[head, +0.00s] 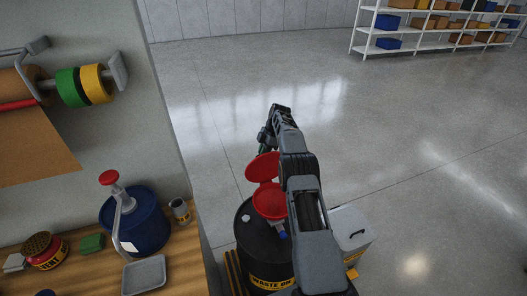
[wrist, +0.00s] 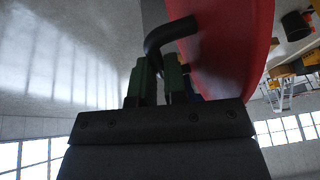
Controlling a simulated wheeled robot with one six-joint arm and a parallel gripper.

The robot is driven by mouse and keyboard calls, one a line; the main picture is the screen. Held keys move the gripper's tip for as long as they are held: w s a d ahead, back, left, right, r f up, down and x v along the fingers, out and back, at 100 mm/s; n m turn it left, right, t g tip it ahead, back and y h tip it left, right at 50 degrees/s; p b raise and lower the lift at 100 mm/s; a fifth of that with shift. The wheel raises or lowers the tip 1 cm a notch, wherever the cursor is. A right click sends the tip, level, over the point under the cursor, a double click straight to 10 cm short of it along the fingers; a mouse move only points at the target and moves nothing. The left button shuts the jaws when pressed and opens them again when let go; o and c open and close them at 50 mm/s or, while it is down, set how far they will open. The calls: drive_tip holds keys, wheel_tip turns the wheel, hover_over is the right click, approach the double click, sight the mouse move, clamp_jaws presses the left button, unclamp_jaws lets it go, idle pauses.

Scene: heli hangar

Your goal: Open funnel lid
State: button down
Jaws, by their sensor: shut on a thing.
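The red funnel (head: 268,203) sits on top of a black waste oil drum (head: 262,245) in the head view. Its round red lid (head: 262,168) stands raised and tilted behind the funnel mouth; it fills the upper right of the wrist view (wrist: 235,50). A dark bent handle (wrist: 168,32) comes off the lid. My gripper (wrist: 160,75) is shut on this handle, with a green-padded finger on each side. In the head view my gripper (head: 263,147) is at the lid's far upper edge, partly hidden by my arm. My arm also covers the funnel's right side.
A light grey bin (head: 351,232) stands right of the drum. The wooden workbench (head: 185,262) at left holds a blue pump container (head: 140,222), a grey tray (head: 144,273) and small cans. Open floor lies behind and right; shelves (head: 430,35) stand far back.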

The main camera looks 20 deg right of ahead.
drive_tip(key=shift+s+f, duration=0.1)
drive_tip(key=shift+f, duration=0.45)
drive_tip(key=c, duration=1.2)
unclamp_jaws()
drive_tip(key=shift+o, duration=0.2)
drive_tip(key=shift+r, duration=0.1)
drive_tip(key=shift+r+b, duration=0.2)
drive_tip(key=shift+b, duration=0.1)
drive_tip(key=shift+w+r+b, duration=0.2)
drive_tip(key=shift+r+b, duration=0.35)
drive_tip(key=shift+r, duration=0.65)
drive_tip(key=s+r+b, duration=0.1)
drive_tip(key=r, duration=0.1)
drive_tip(key=s+r+b, duration=0.3)
drive_tip(key=r, duration=0.1)
drive_tip(key=shift+s+a, duration=0.3)
drive_tip(key=shift+a, duration=0.05)
drive_tip(key=s+a+r+b, duration=0.1)
drive_tip(key=s+r+b, duration=0.3)
drive_tip(key=s, duration=0.5)
drive_tip(key=shift+s+a+r+b, duration=0.25)
drive_tip(key=shift+a+r+b, duration=0.05)
drive_tip(key=shift+r, duration=0.25)
